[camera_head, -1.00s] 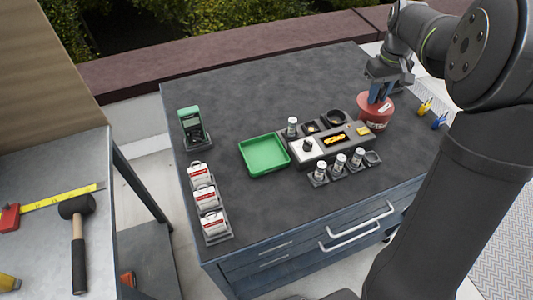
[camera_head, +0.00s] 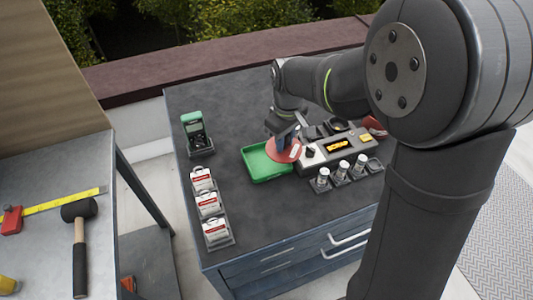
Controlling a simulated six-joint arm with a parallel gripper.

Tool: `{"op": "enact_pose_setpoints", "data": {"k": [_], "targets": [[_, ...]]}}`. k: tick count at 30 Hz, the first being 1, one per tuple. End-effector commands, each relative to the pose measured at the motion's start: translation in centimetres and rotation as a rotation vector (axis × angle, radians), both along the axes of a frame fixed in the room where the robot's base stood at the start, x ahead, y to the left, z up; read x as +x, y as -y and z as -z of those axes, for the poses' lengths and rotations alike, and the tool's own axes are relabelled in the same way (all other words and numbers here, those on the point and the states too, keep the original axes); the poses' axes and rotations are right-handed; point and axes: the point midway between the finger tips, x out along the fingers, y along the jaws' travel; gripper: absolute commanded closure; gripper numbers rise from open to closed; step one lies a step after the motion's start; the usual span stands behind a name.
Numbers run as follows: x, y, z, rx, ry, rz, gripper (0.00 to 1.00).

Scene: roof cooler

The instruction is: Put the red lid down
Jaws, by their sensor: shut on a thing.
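The red lid (camera_head: 284,151) is a flat disc with a pale label, in the middle of the head view. My gripper (camera_head: 282,141) points down and is shut on the lid. The lid overlaps the right part of the green tray (camera_head: 256,165) in the picture. I cannot tell whether it touches the tray or hangs above it. A red object (camera_head: 375,126), partly hidden by my arm, stands at the right where the lid was.
A grey device (camera_head: 333,150) with a yellow display is right of the lid, with several small vials (camera_head: 343,168) before it. A green-topped meter (camera_head: 196,131) and white packs (camera_head: 208,203) stand left. The dark table top (camera_head: 262,213) is clear in front.

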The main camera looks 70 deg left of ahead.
Motion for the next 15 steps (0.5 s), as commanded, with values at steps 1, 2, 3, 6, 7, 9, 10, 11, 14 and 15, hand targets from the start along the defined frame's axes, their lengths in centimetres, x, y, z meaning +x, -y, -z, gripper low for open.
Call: {"op": "enact_pose_setpoints", "data": {"k": [1, 2, 3, 6, 7, 9, 10, 11, 14, 15], "targets": [[-1.1, -0.7, 0.8, -0.001, -0.001, -0.006, 0.99], [-1.6, -1.1, 1.2, -0.001, -0.001, -0.004, 0.99], [-2.2, -1.5, 1.6, -0.002, 0.000, -0.005, 0.99], [-3.3, -2.4, 2.5, 0.000, 0.000, -0.002, 0.99], [-3.6, -2.6, 2.7, 0.000, 0.000, -0.002, 0.99], [-4.0, -2.9, 2.9, 0.001, 0.000, -0.001, 0.99], [-4.1, -3.0, 3.0, 0.001, 0.001, 0.000, 0.99], [-4.1, -3.0, 3.1, 0.001, 0.000, 0.001, 0.99], [-4.1, -3.0, 3.9, -0.002, 0.000, 0.002, 0.99], [-4.1, -3.0, 4.4, -0.002, 0.000, 0.002, 0.99]]}}
